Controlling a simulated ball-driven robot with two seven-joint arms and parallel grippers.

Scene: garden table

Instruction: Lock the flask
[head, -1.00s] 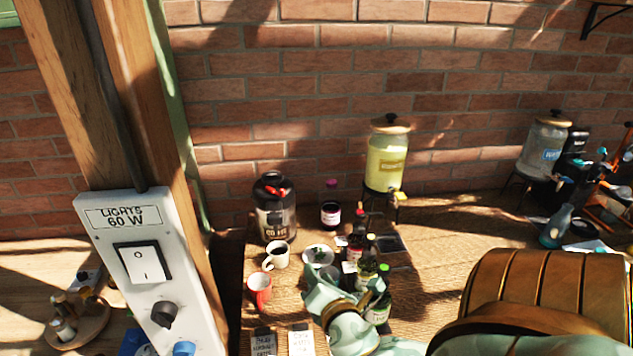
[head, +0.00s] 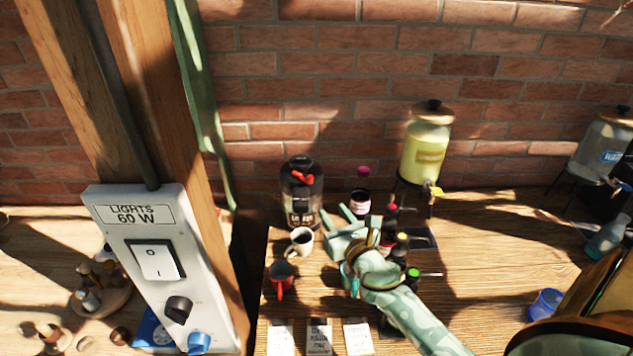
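The flask (head: 302,195) is a dark, clear-sided coffee container with a black top and red parts on its lid. It stands upright at the back left of the table, near the brick wall. My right gripper (head: 338,220) is just to the right of the flask's lower part, in front of a dark jar. Its pale green fingers look spread, with nothing seen between them, and they appear apart from the flask. My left gripper is not in view.
Several dark bottles (head: 399,248) crowd beside my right wrist. A lemonade dispenser (head: 424,158) stands at the back. A wooden post with a switch box (head: 160,265) rises at left.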

